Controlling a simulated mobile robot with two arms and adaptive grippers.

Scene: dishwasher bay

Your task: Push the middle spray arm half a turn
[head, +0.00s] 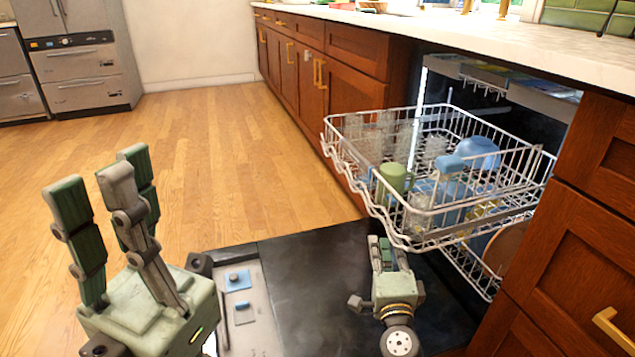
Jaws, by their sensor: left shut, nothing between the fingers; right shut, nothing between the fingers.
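The dishwasher's upper rack (408,240) is pulled out over the open door (310,270). I cannot make out the middle spray arm; the rack and its dishes cover the space beneath. My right gripper (387,246) is shut and empty, low over the door, with its fingers pointing up toward the underside of the rack's front edge. Whether the fingertips touch the rack I cannot tell. My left gripper (102,190) is shut and empty, raised in the left foreground, well apart from the rack.
The upper rack holds a green cup (392,179), a blue bowl (478,153), blue cups and several clear glasses. The lower rack (468,270) sits deeper inside, with a brownish plate (508,248). Wooden cabinets (350,96) flank the bay. The wood floor (230,150) at left is clear.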

